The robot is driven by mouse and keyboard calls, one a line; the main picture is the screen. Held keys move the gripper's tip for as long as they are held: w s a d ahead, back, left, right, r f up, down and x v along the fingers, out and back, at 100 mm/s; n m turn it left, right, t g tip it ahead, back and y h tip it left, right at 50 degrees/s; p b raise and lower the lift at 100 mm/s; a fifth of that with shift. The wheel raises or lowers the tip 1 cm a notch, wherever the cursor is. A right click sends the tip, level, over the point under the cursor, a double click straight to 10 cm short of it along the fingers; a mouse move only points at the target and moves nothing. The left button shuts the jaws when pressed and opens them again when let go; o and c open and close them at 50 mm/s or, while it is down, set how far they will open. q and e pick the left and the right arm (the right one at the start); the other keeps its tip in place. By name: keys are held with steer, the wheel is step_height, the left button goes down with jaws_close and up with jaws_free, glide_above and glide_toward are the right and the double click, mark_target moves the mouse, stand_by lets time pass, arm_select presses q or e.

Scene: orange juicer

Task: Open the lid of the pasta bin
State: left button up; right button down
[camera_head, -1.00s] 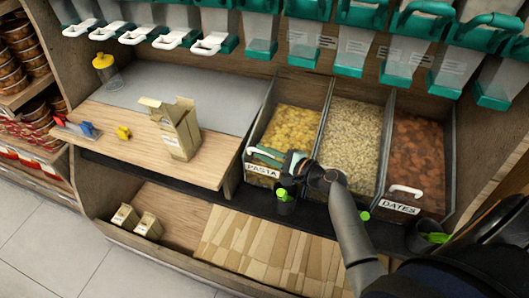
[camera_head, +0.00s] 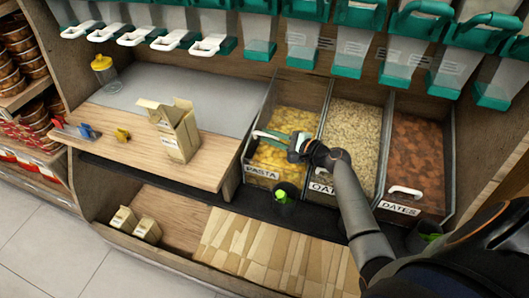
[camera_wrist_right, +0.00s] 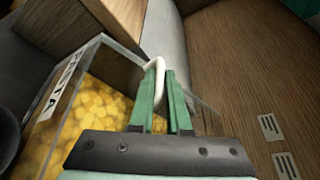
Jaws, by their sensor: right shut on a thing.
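The pasta bin (camera_head: 262,174) is the left one of the bins in the head view, with a PASTA label on its front and yellow pasta inside. My right gripper (camera_head: 268,136) is above the bin's front part. In the right wrist view its green fingers (camera_wrist_right: 164,92) are shut on the white lid handle (camera_wrist_right: 156,66). The clear lid is hard to make out; a thin transparent edge shows near the handle, and its exact tilt cannot be told. The pasta bin (camera_wrist_right: 62,82) is to the left there. My left gripper is not in view.
An oats bin (camera_head: 349,135) and a dates bin (camera_head: 417,160) stand to the right. Teal-handled dispensers (camera_head: 360,48) hang above the bins. A cardboard box (camera_head: 175,130) and a yellow-topped jar (camera_head: 104,72) stand on the left counter. A dark cup (camera_head: 284,203) hangs in front.

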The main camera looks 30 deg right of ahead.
mark_target(276, 128)
steer(key=w+d, duration=0.1)
steer(key=d, duration=0.1)
steer(key=w+d+r+b, duration=0.1)
steer(key=w+d, duration=0.1)
steer(key=shift+w+r, duration=0.15)
steer(key=shift+w, duration=0.1)
steer(key=shift+w+d+r, duration=0.15)
steer(key=shift+w+d, duration=0.05)
steer(key=c, duration=0.9)
jaws_free()
steer(key=p+v, duration=0.1)
steer(key=v, duration=1)
steer(key=shift+p, duration=0.3)
steer(key=shift+v, duration=0.75)
